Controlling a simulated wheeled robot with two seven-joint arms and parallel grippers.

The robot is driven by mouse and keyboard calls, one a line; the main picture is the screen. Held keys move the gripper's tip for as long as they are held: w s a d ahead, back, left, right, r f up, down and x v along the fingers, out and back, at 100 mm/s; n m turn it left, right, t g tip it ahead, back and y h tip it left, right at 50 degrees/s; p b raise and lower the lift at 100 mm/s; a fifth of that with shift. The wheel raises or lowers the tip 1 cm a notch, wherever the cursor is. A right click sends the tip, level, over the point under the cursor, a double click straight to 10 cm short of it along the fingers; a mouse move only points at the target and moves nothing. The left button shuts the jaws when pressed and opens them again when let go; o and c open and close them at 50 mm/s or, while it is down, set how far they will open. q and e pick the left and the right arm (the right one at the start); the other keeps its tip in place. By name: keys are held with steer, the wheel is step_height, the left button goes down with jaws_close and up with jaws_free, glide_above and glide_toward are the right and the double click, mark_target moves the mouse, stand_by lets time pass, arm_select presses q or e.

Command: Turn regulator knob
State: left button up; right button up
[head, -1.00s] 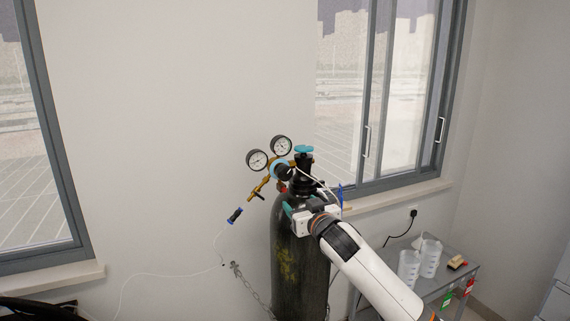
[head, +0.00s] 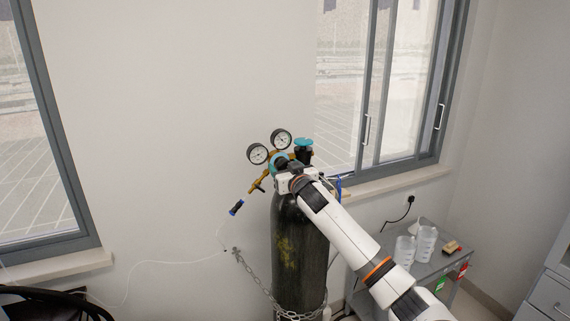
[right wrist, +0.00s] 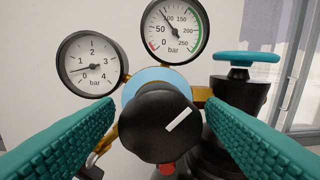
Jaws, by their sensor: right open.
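The regulator knob (right wrist: 158,120) is a round black knob with a white mark pointing to the upper right in the right wrist view. It sits in front of a light blue round body below two gauges (right wrist: 92,64). My right gripper (right wrist: 160,130) is open, with one teal textured finger on each side of the knob and a gap on both sides. In the head view my right gripper (head: 283,172) is at the regulator and covers the knob. The low-pressure gauge needle reads under 1; the other gauge (right wrist: 175,31) reads near 100. My left gripper is not in view.
The dark gas cylinder (head: 299,255) stands against the wall with a chain (head: 262,288) around it. A teal valve handwheel (right wrist: 248,58) is right of the knob. A grey cart (head: 431,268) with clear containers stands at the right.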

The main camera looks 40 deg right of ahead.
steer(key=shift+w, duration=0.2)
steer(key=shift+c, duration=0.3)
steer(key=c, duration=0.9)
steer(key=shift+c, duration=0.2)
